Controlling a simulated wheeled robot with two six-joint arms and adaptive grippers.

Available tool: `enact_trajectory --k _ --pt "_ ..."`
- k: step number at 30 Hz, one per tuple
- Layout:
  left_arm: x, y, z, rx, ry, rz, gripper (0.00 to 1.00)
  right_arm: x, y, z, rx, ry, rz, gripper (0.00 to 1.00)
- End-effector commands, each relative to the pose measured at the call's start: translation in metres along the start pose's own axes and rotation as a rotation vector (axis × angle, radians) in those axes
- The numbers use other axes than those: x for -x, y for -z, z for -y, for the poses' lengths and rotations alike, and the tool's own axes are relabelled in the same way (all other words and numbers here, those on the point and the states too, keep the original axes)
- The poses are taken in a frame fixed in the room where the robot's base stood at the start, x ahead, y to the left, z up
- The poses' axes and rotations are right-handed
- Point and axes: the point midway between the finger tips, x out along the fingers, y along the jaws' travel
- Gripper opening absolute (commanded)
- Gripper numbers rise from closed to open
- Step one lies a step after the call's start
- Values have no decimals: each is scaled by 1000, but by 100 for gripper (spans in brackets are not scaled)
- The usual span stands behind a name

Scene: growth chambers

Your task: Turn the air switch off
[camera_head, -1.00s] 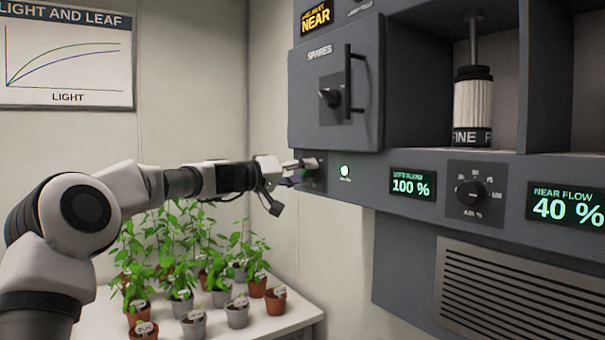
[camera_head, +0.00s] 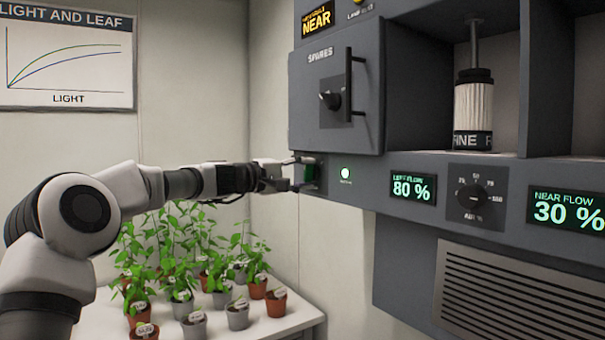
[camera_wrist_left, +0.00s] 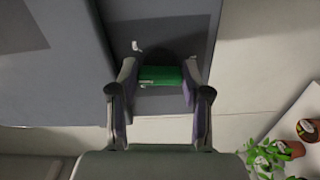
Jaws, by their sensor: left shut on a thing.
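A green switch handle (camera_head: 309,172) sits at the left end of the grey panel, under the spares door. My left gripper (camera_head: 305,173) comes in from the left and is shut on this handle. In the left wrist view the green handle (camera_wrist_left: 161,76) lies between the two fingers of my left gripper (camera_wrist_left: 158,82). I cannot read any label on it. My right gripper is in neither view.
Right along the panel are a left flow display (camera_head: 412,187) at 80 %, a round air dial (camera_head: 473,199) and a near flow display (camera_head: 566,210) at 30 %. The spares door (camera_head: 335,105) is shut above. Several potted plants (camera_head: 238,312) stand on a white table below my left arm.

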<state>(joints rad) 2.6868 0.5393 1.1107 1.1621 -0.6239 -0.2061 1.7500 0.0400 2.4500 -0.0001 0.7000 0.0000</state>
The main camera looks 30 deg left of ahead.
Motion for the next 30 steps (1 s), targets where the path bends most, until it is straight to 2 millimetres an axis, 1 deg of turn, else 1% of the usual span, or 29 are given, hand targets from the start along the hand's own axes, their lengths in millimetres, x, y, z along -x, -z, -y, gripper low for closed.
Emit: enact_trajectory --k 18,24,30 --pt "-1 0 -4 580 3 3 13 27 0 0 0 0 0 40" --pt "0 0 -5 738 3 3 13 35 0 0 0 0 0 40" --pt "0 1 -5 846 2 2 13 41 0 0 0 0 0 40"
